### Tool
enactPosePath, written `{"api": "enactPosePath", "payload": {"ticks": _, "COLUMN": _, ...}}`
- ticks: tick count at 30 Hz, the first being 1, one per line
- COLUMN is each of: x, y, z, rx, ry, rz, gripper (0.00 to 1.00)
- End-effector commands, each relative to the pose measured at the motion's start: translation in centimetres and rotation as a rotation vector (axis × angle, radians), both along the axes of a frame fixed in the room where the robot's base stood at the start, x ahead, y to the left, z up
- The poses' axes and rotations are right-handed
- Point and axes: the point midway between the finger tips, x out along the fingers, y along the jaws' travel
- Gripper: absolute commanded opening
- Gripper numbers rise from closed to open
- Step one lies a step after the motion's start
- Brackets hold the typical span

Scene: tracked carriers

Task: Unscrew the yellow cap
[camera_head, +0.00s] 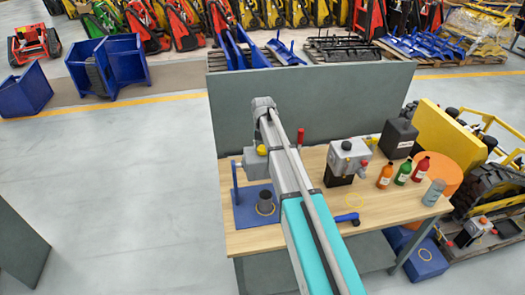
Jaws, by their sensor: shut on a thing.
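The yellow cap (262,149) is a small bright spot at the top of a grey container (255,165), left of my arm on the workbench. My arm reaches over the bench, and its end bends down above that container. My gripper (262,142) is small and hard to make out against the grey panel, at the cap and shut on it. The finger contact is too small to see in detail. Whether the cap still touches the container cannot be told clearly.
A blue fixture (244,212) with a dark cup (265,202) stands left of my arm. To the right are a grey unit (347,160), several coloured bottles (404,171) and a black canister (397,138). A grey panel (310,100) closes the back. A blue-handled tool (346,218) lies near the front edge.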

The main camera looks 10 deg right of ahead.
Motion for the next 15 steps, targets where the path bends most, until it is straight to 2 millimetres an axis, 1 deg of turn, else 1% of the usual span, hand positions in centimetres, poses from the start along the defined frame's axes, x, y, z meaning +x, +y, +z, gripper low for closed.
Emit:
{"api": "enactPosePath", "payload": {"ticks": 9, "x": -0.07, "y": -0.01, "z": -0.04, "rx": 0.0, "ry": 0.001, "rz": 0.241, "gripper": 0.17}}
{"api": "enactPosePath", "payload": {"ticks": 15, "x": -0.06, "y": 0.0, "z": -0.04, "rx": 0.0, "ry": 0.001, "rz": 0.305, "gripper": 0.17}}
